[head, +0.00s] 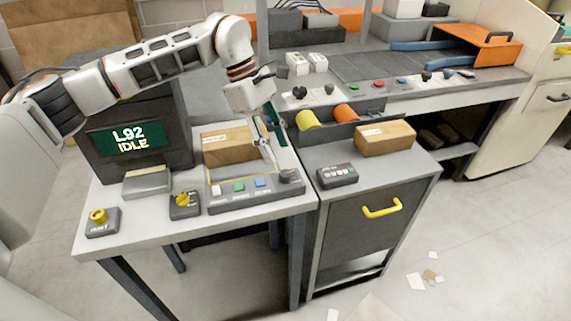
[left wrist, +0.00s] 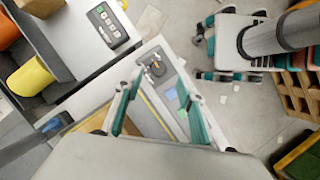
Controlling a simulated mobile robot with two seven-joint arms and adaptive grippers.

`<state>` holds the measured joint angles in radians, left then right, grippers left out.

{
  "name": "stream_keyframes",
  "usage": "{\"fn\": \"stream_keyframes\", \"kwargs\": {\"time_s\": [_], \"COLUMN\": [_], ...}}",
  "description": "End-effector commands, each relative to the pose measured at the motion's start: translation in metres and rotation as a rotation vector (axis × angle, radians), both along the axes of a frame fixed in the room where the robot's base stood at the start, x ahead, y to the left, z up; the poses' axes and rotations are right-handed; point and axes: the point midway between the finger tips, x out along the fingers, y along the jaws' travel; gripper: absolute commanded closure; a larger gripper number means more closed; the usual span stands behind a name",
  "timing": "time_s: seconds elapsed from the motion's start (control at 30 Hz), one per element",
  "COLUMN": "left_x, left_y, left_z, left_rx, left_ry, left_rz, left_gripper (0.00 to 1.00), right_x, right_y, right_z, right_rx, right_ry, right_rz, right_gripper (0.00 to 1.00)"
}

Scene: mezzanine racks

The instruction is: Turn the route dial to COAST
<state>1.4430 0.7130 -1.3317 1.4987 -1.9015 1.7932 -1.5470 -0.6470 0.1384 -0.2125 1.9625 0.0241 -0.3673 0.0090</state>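A button panel (head: 240,196) on the left table has pink, green and blue buttons and a dark round dial (head: 288,176) at its right end. That dial also shows in the left wrist view (left wrist: 153,66), just beyond my fingertips. A separate small box with a yellow knob (head: 182,200) sits left of the panel. Labels are too small to read, so I cannot tell which is the route dial or its setting. My left gripper (head: 268,143) is open and empty above the panel; its spread teal fingers show in the left wrist view (left wrist: 160,85). My right gripper is not in view.
A screen (head: 129,138) reads "L92 IDLE". A box with another yellow knob (head: 99,219) stands at the table's front left. A cardboard box (head: 229,147) lies behind the panel. A cabinet (head: 365,220) to the right carries a keypad (head: 337,175) and another carton (head: 385,138).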

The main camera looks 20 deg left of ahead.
Motion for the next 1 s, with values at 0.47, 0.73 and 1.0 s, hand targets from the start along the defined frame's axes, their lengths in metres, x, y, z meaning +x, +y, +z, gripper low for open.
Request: {"fn": "stream_keyframes", "kwargs": {"time_s": [0.47, 0.73, 1.0], "left_x": [-0.003, -0.004, -0.004], "left_y": [-0.015, -0.023, -0.023], "left_z": [-0.051, -0.069, -0.07], "left_rx": [0.017, 0.017, 0.017], "left_ry": [-0.004, -0.005, -0.006], "left_rz": [-0.001, 0.001, 0.001], "left_gripper": [0.61, 0.61, 0.64], "right_x": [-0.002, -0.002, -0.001], "right_y": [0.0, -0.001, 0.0], "right_z": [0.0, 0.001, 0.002], "right_rx": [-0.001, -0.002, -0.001], "right_ry": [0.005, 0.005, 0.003], "right_rz": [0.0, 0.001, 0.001], "right_gripper": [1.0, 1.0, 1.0]}}
